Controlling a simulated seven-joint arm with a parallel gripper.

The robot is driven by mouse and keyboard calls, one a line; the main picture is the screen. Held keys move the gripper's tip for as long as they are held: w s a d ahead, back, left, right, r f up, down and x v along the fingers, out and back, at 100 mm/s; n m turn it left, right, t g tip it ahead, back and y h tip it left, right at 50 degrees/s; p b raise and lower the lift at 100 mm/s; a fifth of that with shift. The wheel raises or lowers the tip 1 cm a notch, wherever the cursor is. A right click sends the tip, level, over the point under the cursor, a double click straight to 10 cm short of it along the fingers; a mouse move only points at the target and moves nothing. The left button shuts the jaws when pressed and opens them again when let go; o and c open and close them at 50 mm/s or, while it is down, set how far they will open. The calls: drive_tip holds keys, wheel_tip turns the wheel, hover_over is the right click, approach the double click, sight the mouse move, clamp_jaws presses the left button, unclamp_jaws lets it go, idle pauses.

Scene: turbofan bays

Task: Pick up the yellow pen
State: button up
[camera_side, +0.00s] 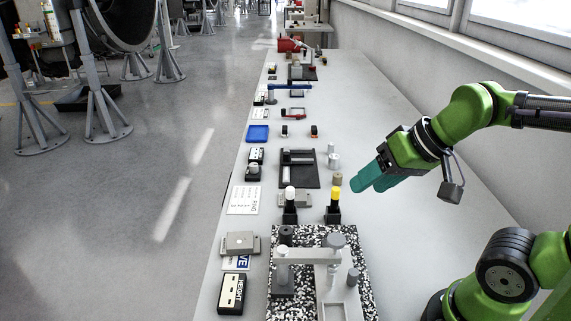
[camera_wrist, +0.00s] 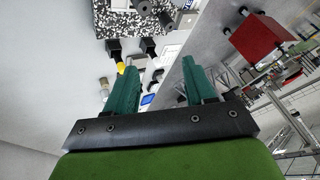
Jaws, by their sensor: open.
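The yellow pen (camera_side: 335,194) stands upright in a black holder (camera_side: 333,215) on the long grey bench; only its yellow upper part shows. In the wrist view the yellow pen (camera_wrist: 121,67) shows just beyond the tip of the left teal finger, with its black holder (camera_wrist: 114,48) behind. My gripper (camera_side: 363,186) is open and empty, a short way right of the yellow pen in the side view, apart from it. Its two teal fingers are spread in the wrist view (camera_wrist: 159,66).
A white-topped pen (camera_side: 290,194) stands in a second black holder (camera_side: 290,215) to the left. A grey fixture on a speckled plate (camera_side: 363,270) is in front. Small grey cylinders (camera_side: 334,162) and a black tray (camera_side: 312,177) lie behind. The bench's right side is clear.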

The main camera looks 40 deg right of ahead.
drive_tip(key=w+d+f+n+g+h, duration=0.1)
drive_tip(key=w+d+n+g, duration=0.15)
drive_tip(key=w, duration=0.25)
drive_tip(key=w+d+f+n+g, duration=0.1)
drive_tip(key=w+d+g, duration=0.15)
drive_tip(key=w, duration=0.25)
drive_tip(key=n+g+h, duration=0.1)
drive_tip(key=n+g, duration=0.1)
drive_tip(key=n, duration=0.6)
hover_over(336, 189)
drive_tip(key=f, duration=1.1)
drive_tip(key=shift+a+f, duration=0.2)
drive_tip(key=shift+a, duration=0.15)
drive_tip(key=shift+d+f, duration=0.2)
drive_tip(key=shift+f, duration=1.2)
drive_tip(key=shift+d+f, duration=0.2)
drive_tip(key=shift+f, duration=1.15)
clamp_jaws()
